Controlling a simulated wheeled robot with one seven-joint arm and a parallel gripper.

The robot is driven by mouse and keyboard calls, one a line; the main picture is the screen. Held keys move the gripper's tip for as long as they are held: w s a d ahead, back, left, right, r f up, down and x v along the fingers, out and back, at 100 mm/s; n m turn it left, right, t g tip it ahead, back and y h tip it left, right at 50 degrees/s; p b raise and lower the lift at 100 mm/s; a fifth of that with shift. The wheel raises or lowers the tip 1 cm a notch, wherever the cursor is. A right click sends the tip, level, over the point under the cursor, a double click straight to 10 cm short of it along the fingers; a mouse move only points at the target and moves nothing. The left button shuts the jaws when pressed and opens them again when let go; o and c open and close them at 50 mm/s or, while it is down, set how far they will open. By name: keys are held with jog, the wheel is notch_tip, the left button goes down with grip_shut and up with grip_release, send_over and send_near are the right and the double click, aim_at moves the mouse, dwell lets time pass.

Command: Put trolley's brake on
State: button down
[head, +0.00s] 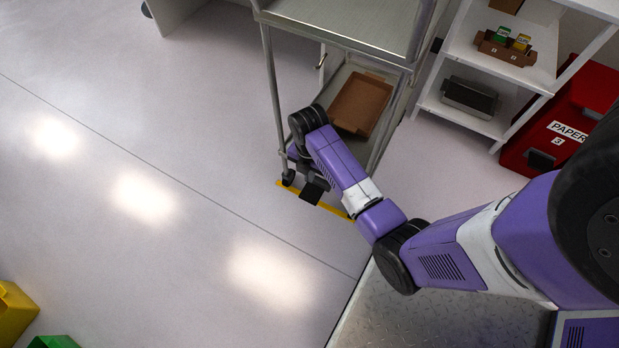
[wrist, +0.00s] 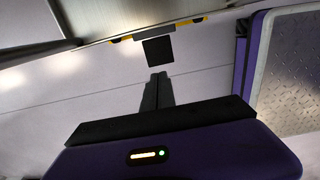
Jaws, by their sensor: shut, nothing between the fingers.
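The metal trolley (head: 277,90) stands at top centre in the head view, with a lower shelf and a dark caster (head: 288,177) at its near left corner. A flat black square plate (head: 312,192), which looks like the brake pedal, sits low at the trolley's near end. It also shows in the wrist view (wrist: 158,50), joined to a dark piece under the trolley's edge. My gripper (wrist: 158,77) is shut and empty, its fingers pointing towards the plate and just short of it in the picture. Whether they touch cannot be told. My arm hides part of the trolley's near end.
A white shelf unit (head: 470,121) and a red paper bin (head: 520,160) stand to the right.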

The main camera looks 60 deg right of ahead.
aim_at(308, 199)
notch_tip(308, 199, down, 13)
jog(key=b, duration=0.6)
jog(key=shift+s+a+f+h+p, duration=0.1)
jog(key=shift+a+f+h+p, duration=0.2)
jog(key=shift+h, duration=0.3)
jog(key=shift+a+f+h+p, duration=0.15)
jog(key=shift+f+h+p, duration=0.25)
jog(key=shift+h, duration=0.4)
jog(key=shift+f, duration=0.6)
jog(key=shift+a, duration=0.1)
